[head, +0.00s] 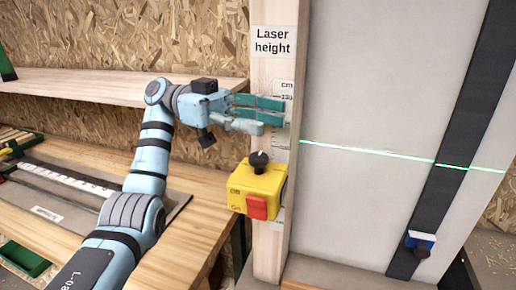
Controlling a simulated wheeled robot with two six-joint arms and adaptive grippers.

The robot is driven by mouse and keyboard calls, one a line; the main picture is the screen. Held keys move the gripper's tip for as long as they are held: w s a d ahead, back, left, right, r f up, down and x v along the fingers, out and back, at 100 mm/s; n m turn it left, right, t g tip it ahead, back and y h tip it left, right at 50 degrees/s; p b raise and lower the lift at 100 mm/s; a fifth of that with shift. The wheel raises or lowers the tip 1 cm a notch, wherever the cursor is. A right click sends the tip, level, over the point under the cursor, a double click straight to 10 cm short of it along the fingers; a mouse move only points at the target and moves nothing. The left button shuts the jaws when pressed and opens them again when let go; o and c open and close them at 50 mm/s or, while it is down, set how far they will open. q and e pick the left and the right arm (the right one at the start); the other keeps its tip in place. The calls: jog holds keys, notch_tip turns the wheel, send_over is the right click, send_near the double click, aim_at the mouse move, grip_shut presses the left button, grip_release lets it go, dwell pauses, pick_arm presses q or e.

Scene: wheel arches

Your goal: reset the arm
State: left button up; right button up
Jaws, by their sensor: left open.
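My left arm comes in from the lower left, bent up at the elbow. My left gripper (270,113) is open and empty, with its greenish fingers pointing right, in front of the wooden post with the height scale. It is above the yellow box (258,189), which has a black knob (259,160) on top and a red switch (257,207) on its front. I cannot tell whether the fingertips touch the post. My right gripper is not in view.
A "Laser height" sign (273,41) is on the post. A green laser line (380,152) crosses the pale panel (360,90) and its dark strip. A blue-and-black slider (420,242) sits low on the strip. A workbench (195,215) and a shelf (75,84) lie left.

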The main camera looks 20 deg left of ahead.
pick_arm(q)
notch_tip(320, 180, up, 3)
jog(key=shift+f, duration=0.15)
